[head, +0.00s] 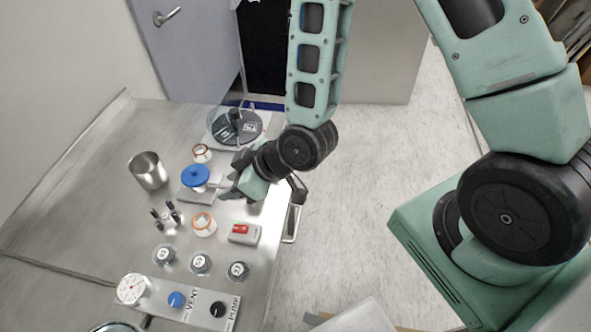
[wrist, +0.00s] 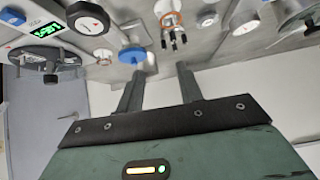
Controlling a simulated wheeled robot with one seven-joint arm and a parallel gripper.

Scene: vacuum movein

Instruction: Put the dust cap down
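A blue round cap (head: 195,176) sits on a grey block on the metal bench in the head view. It also shows in the wrist view (wrist: 132,55), beyond the left fingertip. I cannot tell for sure whether this is the dust cap. My gripper (head: 229,186) is low over the bench, just right of the blue cap. In the wrist view its two fingers (wrist: 159,84) stand apart with nothing visible between them. I cannot tell whether a finger touches the blue cap.
Orange-ringed white parts (head: 204,223), a steel cup (head: 148,170), a black stand (head: 167,215), a red-switched box (head: 244,233) and several lidded jars (head: 200,262) crowd the bench. A scale with a black disc (head: 236,127) stands behind. The bench's left side (head: 70,215) is clear.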

